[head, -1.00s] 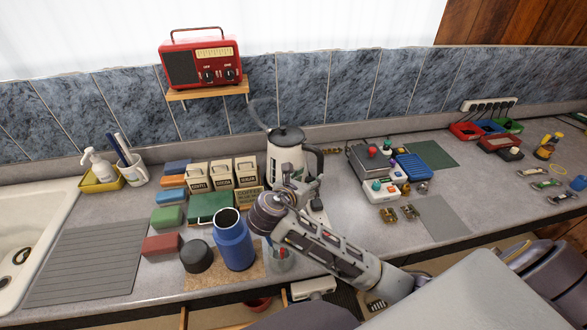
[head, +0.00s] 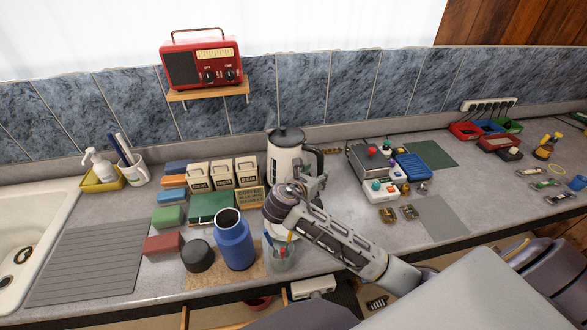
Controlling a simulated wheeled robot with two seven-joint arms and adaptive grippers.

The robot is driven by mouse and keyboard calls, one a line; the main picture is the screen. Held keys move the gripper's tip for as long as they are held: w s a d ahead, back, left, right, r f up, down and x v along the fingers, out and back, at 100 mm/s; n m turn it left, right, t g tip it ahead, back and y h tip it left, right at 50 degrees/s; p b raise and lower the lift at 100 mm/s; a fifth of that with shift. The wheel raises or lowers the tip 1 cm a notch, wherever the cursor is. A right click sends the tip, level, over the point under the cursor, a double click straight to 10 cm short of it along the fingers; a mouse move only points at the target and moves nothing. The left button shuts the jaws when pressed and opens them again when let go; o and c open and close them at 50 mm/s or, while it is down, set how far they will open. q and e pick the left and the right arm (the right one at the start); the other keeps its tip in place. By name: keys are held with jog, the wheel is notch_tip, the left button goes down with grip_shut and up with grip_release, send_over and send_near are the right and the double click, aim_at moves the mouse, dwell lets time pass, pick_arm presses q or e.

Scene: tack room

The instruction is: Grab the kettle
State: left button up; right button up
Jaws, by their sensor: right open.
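The kettle (head: 286,153) is white with a dark lid and a dark handle (head: 316,160) on its right side. It stands upright on the counter in the middle of the head view. My right gripper (head: 311,183) is open, just in front of the kettle's lower right side, below the handle. The gripper and wrist hide the lower part of the kettle. Whether the fingers touch it I cannot tell. My left gripper is out of view.
A blue open canister (head: 234,243), a black lid (head: 197,256) and a glass with utensils (head: 281,257) stand in front. Labelled tins (head: 222,174) are left of the kettle. A grey box with coloured knobs (head: 370,158) is to the right. A red radio (head: 203,65) sits above.

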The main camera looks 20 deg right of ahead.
aim_at(319, 172)
jog(key=shift+p+x, duration=0.4)
jog(key=shift+x, duration=1.6)
jog(key=shift+s+d+r, duration=0.1)
jog(key=shift+r, duration=0.05)
jog(key=shift+c, duration=0.5)
grip_shut()
